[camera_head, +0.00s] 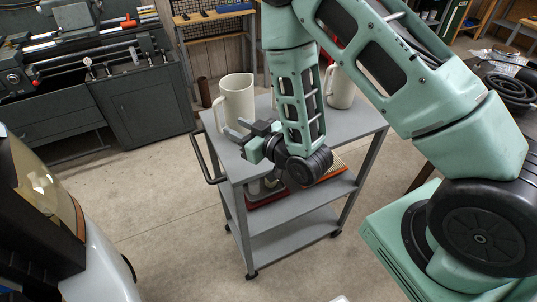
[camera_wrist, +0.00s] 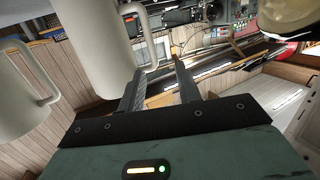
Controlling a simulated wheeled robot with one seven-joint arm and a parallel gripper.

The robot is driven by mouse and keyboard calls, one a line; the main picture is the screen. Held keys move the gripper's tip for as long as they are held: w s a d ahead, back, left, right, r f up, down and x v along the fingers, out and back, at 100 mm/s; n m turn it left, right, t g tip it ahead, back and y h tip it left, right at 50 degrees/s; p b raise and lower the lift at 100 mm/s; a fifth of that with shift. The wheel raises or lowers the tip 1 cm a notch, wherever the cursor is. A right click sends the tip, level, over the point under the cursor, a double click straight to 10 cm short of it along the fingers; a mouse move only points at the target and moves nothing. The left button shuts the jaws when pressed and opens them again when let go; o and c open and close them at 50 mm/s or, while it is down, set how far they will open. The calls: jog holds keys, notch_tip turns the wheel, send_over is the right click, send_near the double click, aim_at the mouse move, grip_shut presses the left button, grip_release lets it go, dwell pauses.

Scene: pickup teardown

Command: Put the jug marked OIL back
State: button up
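A cream jug (camera_head: 238,104) stands upright on the left part of the grey cart's top (camera_head: 352,122), its handle toward the left. A second cream jug (camera_head: 342,88) stands at the back right of the top, partly hidden by my arm. No OIL marking is readable on either. My gripper (camera_head: 234,130) is in front of the left jug, low over the cart's left end. In the wrist view my gripper (camera_wrist: 158,76) has its fingers apart with nothing between them. A large jug (camera_wrist: 92,45) is beside the left finger, its handle near the fingertips; another jug (camera_wrist: 18,95) is farther left.
The cart has a black push handle (camera_head: 205,165) at its left and lower shelves (camera_head: 290,215); a red tray (camera_head: 262,198) with items sits under the top. A lathe (camera_head: 90,62) and a workbench (camera_head: 205,17) stand behind. The floor left of the cart is clear.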

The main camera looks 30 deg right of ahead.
jog(key=s+a+r+n+g+h, duration=0.1)
jog(key=s+a+r+g+h, duration=0.1)
jog(key=s+a+r+g, duration=0.4)
jog(key=s+d+r+n+g+h, duration=0.1)
jog(key=s+r+g+h, duration=0.1)
jog(key=s, duration=0.8)
jog(key=s+d+r+n+g+h, duration=0.1)
jog(key=s+d+r+g, duration=0.1)
jog(key=s+r+g, duration=0.2)
jog(key=s+g, duration=0.3)
jog(key=s, duration=0.4)
jog(key=shift+h, duration=0.4)
notch_tip(320, 180, down, 4)
jog(key=b, duration=0.4)
jog(key=shift+w+f, duration=0.1)
jog(key=shift+a, duration=0.2)
